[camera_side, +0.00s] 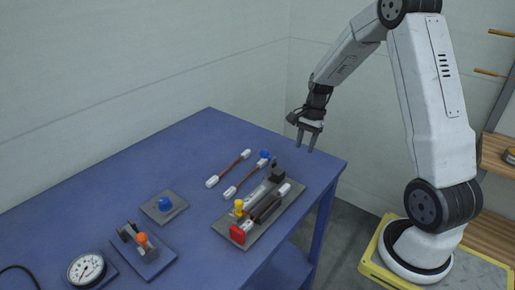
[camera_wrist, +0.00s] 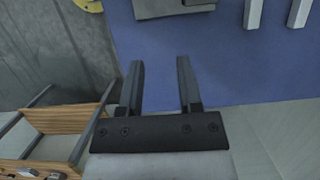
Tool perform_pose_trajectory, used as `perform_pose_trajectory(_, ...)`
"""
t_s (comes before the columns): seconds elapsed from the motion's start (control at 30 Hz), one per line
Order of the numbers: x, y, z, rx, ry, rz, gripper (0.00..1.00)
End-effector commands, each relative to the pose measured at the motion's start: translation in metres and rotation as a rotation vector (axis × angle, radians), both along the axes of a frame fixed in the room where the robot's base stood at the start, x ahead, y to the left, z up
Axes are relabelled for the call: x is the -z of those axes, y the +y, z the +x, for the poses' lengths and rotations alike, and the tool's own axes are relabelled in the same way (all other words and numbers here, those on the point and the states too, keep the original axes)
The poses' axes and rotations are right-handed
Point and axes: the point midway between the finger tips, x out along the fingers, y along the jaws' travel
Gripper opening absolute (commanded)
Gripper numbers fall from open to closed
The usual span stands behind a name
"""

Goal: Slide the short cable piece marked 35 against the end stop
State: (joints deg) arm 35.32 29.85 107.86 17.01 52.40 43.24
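Two brown cable pieces with white ends lie side by side on the blue table, a left one (camera_side: 229,168) and a right one (camera_side: 247,175). A darker cable piece (camera_side: 266,207) with white ends lies on a grey fixture plate (camera_side: 258,231). No marking is readable, so I cannot tell which is 35. The plate carries a red block (camera_side: 237,234) at its near end and a dark block (camera_side: 277,175) at its far end; I cannot tell which is the end stop. My gripper (camera_side: 306,146) is open and empty, above the table's right side, apart from everything.
A blue knob (camera_side: 165,203) on a plate, a small fixture with an orange knob (camera_side: 142,239) and a round gauge (camera_side: 86,268) stand left on the table. A wooden shelf (camera_side: 496,155) is at right. The table's back left is clear.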

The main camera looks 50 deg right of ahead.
Motion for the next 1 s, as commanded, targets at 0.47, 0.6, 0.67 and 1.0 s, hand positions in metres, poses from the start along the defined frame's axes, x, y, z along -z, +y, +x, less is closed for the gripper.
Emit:
perform_pose_trajectory(0.47, -0.05, 0.007, 0.003, -0.005, 0.004, -0.007, 0.68)
perform_pose_trajectory(0.6, -0.049, 0.031, 0.01, -0.008, 0.025, -0.03, 0.68)
perform_pose_trajectory(0.67, -0.049, 0.041, 0.013, -0.008, 0.032, -0.042, 0.68)
perform_pose_trajectory(1.0, -0.048, 0.118, 0.024, -0.011, 0.066, -0.127, 0.68)
